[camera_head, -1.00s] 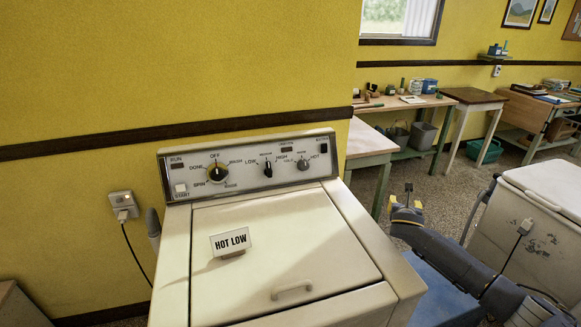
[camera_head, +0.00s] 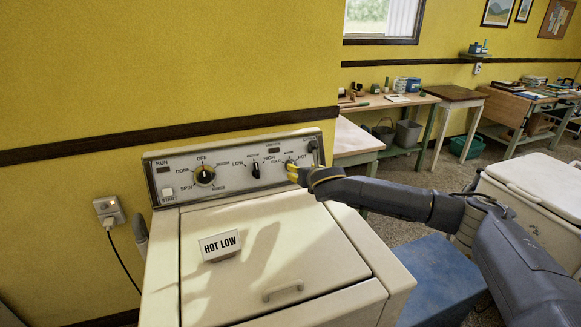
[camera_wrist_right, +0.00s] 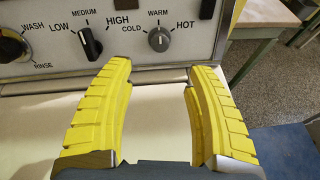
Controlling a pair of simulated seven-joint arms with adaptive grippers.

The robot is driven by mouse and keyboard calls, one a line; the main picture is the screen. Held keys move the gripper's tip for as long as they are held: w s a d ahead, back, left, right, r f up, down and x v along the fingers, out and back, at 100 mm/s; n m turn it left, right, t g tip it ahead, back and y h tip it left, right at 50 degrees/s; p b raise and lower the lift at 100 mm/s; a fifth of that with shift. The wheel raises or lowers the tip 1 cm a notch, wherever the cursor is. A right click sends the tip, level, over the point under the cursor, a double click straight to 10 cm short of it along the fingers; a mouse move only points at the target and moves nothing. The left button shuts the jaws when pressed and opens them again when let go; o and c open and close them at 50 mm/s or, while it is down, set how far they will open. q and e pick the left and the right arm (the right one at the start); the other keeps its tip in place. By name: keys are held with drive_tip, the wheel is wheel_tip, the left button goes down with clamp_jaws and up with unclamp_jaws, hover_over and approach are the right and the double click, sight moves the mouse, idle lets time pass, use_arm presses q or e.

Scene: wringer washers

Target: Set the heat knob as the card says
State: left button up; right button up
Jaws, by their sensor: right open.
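The card (camera_head: 220,245) on the washer lid reads "HOT LOW". The washer's panel has a small round grey heat knob (camera_wrist_right: 159,39), marked COLD, WARM and HOT. I cannot tell its setting surely. Left of it, a black pointer knob (camera_wrist_right: 90,43) marked LOW, MEDIUM and HIGH also shows in the head view (camera_head: 255,170). My right gripper (camera_head: 292,172) is in front of the panel's right part, partly hiding the heat knob in the head view. Its yellow fingers (camera_wrist_right: 155,75) are open and empty, with the heat knob beyond the gap between them, apart from them.
The lid (camera_head: 300,250) has a handle below the card. A white-topped cabinet (camera_head: 535,190) stands to the right. Benches (camera_head: 400,103) line the back wall.

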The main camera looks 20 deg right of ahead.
drive_tip(key=x, duration=1.4)
drive_tip(key=shift+f, duration=0.1)
drive_tip(key=shift+c, duration=0.5)
clamp_jaws()
